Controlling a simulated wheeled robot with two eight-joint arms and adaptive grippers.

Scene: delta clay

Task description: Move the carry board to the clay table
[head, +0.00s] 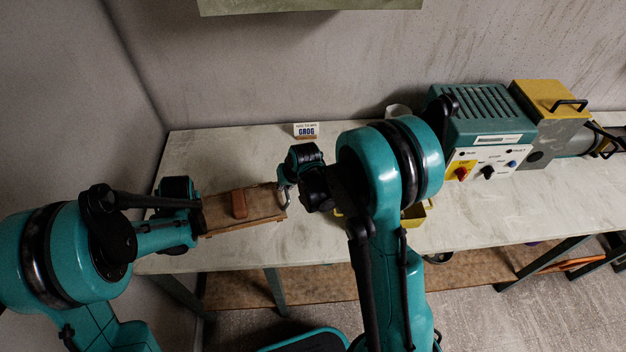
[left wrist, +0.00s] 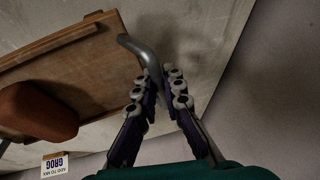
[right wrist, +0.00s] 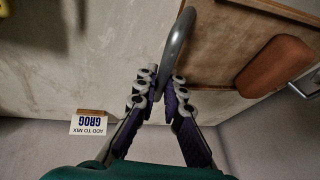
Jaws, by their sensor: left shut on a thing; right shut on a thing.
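The carry board (head: 262,208) is a brown wooden board with a grey bent-metal handle at each end. It is at the left part of the pale table (head: 330,230); I cannot tell if it touches the top. A reddish-brown block (head: 239,204) lies on it. My left gripper (left wrist: 161,92) is shut on one handle (left wrist: 140,50), at the board's left end in the head view. My right gripper (right wrist: 162,92) is shut on the other handle (right wrist: 178,38), at the right end. In the head view, my left arm partly hides the board's left end.
A small GROG card (head: 306,130) stands at the table's back edge. A teal machine with knobs (head: 486,130) and a yellow-topped unit (head: 548,98) stand on the right. A yellow container (head: 414,215) is partly hidden behind my right arm. Walls bound the left and back.

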